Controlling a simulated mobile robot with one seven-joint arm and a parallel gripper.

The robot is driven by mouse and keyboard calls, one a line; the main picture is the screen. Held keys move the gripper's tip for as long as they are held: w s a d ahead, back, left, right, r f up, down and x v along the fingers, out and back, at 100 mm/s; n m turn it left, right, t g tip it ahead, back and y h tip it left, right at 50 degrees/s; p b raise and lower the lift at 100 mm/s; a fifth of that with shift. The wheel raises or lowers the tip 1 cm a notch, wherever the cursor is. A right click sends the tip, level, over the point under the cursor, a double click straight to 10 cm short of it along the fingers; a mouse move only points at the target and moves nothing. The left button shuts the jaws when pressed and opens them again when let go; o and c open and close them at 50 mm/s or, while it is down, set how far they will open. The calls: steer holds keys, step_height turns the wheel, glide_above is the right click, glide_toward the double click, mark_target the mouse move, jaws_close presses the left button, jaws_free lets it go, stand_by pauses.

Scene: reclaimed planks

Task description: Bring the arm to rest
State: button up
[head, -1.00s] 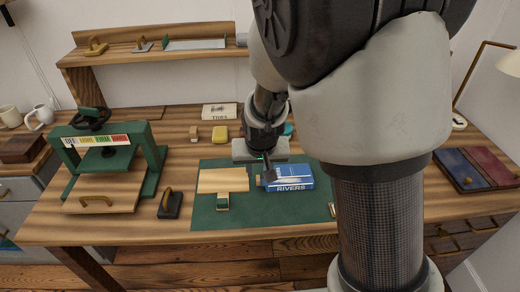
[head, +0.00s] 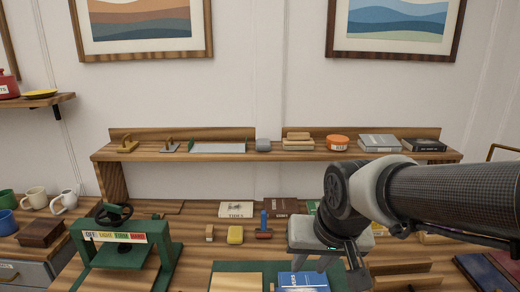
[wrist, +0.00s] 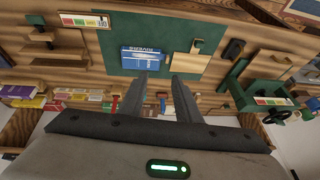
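My arm reaches in from the right in the head view, with its wrist above the right part of the bench. My gripper (head: 340,266) points down toward the bench. In the wrist view its two fingers (wrist: 158,98) stand apart with nothing between them, so it is open and empty. The blue book (head: 303,282) lies on the green mat (head: 235,267), left of my gripper in the head view. The blue book also shows beyond the fingertips in the wrist view (wrist: 142,58); I see no contact.
A green press (head: 125,250) stands at the bench's left. A yellow block (head: 235,235) and small tools lie behind the mat. A wooden shelf (head: 230,155) with several items runs along the back. Wooden racks (head: 400,268) are right of my gripper.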

steer(key=s+d+r+t+h, duration=0.1)
steer(key=s+d+r, duration=0.35)
steer(key=s, duration=0.45)
step_height(320, 180, up, 13)
steer(key=p, duration=1.3)
steer(key=shift+s+a+r, duration=0.15)
steer(key=shift+a, duration=0.15)
